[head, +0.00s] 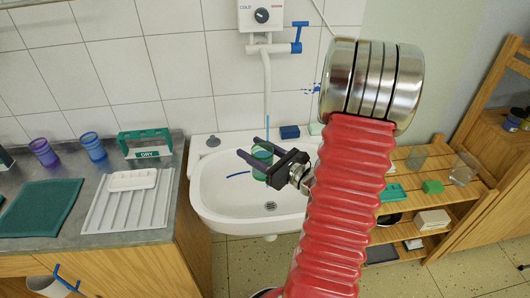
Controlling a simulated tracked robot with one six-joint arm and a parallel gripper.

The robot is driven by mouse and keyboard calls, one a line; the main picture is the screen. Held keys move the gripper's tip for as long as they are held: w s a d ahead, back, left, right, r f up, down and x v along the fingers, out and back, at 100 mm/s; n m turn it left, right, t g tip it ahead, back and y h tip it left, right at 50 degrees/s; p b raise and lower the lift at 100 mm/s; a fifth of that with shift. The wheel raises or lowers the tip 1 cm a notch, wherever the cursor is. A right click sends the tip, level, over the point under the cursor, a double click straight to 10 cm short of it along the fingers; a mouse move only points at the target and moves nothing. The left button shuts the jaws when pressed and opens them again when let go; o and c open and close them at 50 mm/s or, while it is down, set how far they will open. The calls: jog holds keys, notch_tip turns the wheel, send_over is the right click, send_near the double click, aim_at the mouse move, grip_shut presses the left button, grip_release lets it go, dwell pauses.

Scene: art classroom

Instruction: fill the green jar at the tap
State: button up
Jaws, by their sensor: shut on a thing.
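The green jar (262,160) is translucent and stands roughly upright above the white sink basin (205,190). My gripper (250,149) is shut around it, with one dark finger on each side. The tap (267,75) is a white pipe coming down from a wall unit with a dial (262,15). A blue lever (298,38) is at the tap's right. A thin blue stream (267,128) runs from the pipe's end down to the jar's mouth. The level inside the jar is hard to tell.
A blue curved strip (238,174) lies in the basin. Left on the counter are a white drying rack (120,212), a green mat (40,208), purple (43,152) and blue (92,147) cups and a green box marked DRY (145,142). A wooden shelf (455,215) stands right.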

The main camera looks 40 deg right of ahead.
jog(key=shift+s+a, duration=0.45)
dwell(0.5)
